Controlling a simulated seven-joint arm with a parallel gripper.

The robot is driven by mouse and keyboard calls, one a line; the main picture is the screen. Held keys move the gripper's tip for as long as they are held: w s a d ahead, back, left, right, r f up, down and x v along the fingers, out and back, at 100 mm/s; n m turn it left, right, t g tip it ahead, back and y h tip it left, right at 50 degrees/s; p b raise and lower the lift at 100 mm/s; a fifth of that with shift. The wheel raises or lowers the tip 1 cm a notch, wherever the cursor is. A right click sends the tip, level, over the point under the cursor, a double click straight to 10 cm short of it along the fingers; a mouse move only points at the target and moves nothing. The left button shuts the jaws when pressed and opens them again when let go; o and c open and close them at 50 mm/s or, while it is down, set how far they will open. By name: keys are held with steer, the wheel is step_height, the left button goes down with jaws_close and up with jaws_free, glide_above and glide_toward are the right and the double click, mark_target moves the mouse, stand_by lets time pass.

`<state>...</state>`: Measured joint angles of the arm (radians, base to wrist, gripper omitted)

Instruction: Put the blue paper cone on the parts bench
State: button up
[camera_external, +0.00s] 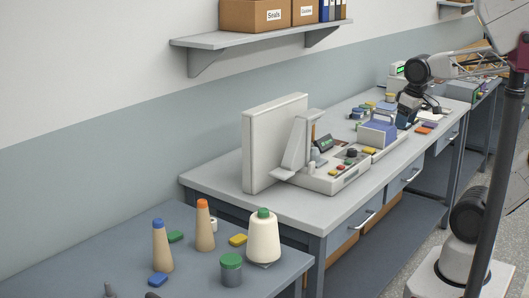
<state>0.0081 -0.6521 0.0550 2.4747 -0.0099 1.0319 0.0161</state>
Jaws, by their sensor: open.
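A tan paper cone with a blue tip (162,247) stands upright on the blue-grey bench (110,236) at the front left. No label shows which bench is the parts bench. A longer light-topped bench (345,207) stands behind it to the right. My gripper (404,122) is far from the blue-tipped cone, low over the far part of the longer bench, near small coloured blocks. It is open, but its fingertips are small and partly lost against the clutter, so I cannot see what is between them.
Near the blue-tipped cone are an orange-tipped cone (205,226), a cream spool with a green top (263,238), a green-lidded jar (231,269) and small blocks. A white panel (274,144) and control box (325,178) stand on the longer bench. A shelf (258,37) hangs above.

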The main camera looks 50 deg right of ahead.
steer(key=w+a+r+n+t, duration=0.1)
steer(key=w+a+r+t, duration=0.35)
steer(key=w, duration=0.75)
steer(key=w+a+r+n+t, duration=0.1)
steer(key=w+a+n, duration=0.1)
steer(key=w+a, duration=0.75)
steer(key=w+a+n+t+y, duration=0.35)
steer(key=w+a+y, duration=0.25)
steer(key=w+a, duration=1.4)
steer(key=s+a+f+n+g+y, duration=0.1)
steer(key=a+f+n+y, duration=0.2)
steer(key=a, duration=1.2)
steer(key=a+f+n+g+y, duration=0.2)
steer(key=a+y, duration=0.3)
steer(key=a, duration=1)
step_height(320, 180, down, 23)
steer(key=shift+d, duration=0.2)
steer(key=shift+a, duration=0.1)
